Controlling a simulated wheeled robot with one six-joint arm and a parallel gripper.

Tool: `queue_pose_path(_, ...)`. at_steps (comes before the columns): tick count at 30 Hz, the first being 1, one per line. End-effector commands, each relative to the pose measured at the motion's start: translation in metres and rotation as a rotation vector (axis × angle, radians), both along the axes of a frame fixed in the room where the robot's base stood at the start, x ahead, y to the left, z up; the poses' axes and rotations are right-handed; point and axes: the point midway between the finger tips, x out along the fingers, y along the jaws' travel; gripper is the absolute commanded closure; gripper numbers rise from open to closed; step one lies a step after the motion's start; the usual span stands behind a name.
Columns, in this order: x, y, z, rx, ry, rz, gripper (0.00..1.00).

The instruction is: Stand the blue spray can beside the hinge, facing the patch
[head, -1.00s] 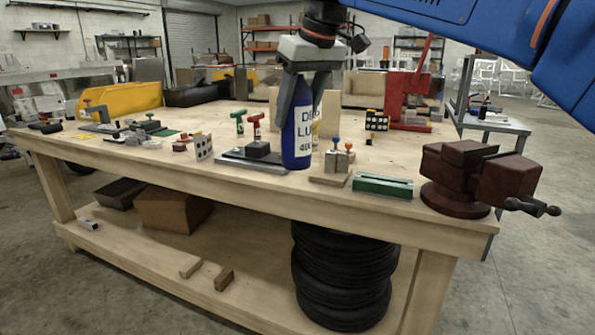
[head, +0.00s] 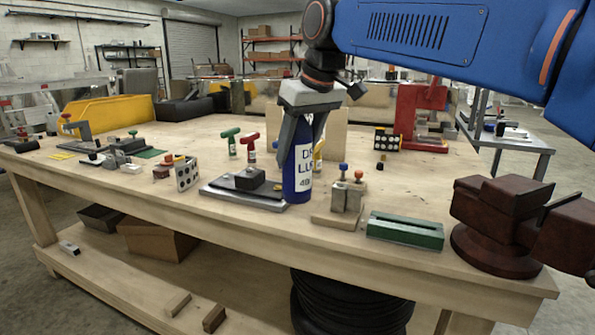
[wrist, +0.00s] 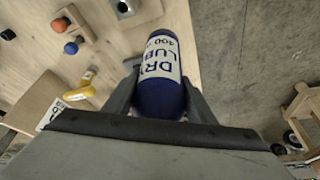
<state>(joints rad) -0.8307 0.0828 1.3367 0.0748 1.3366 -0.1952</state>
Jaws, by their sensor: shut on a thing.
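The blue spray can (head: 297,178) is upright in my gripper (head: 302,130), with its white "DRY LUBE" label towards the head camera. The can (wrist: 158,98) also shows between both fingers in the wrist view. A dark block on a black and grey plate (head: 246,187), which looks like the hinge, lies just left of the can. The can's base is at or very near the tabletop; I cannot tell if it touches. A green patch (head: 150,154) and a yellow patch (head: 62,156) lie on the far left; which is the task's patch is unclear.
A wooden block with red- and blue-topped pins (head: 345,200) stands close right of the can. Beyond it are a green tray-like block (head: 405,230) and a dark red vise (head: 500,215). Green and red T-handled tools (head: 231,142) stand behind the plate. The workbench's front edge (head: 250,232) is near.

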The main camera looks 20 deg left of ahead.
Motion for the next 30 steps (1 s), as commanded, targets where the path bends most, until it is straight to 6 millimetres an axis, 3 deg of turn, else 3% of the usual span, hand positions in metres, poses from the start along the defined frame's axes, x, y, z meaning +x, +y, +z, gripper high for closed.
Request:
queue_pose_path(12,0.0,0.0,-0.043,0.0,0.0,0.0,0.82)
queue_pose_path(25,0.0,0.0,-0.048,0.0,0.0,0.0,0.82)
queue_pose_path(26,0.0,0.0,-0.048,0.0,0.0,0.0,0.42)
queue_pose_path(27,0.0,0.0,-0.048,0.0,0.0,0.0,0.32)
queue_pose_path(30,0.0,0.0,-0.048,0.0,0.0,0.0,0.31)
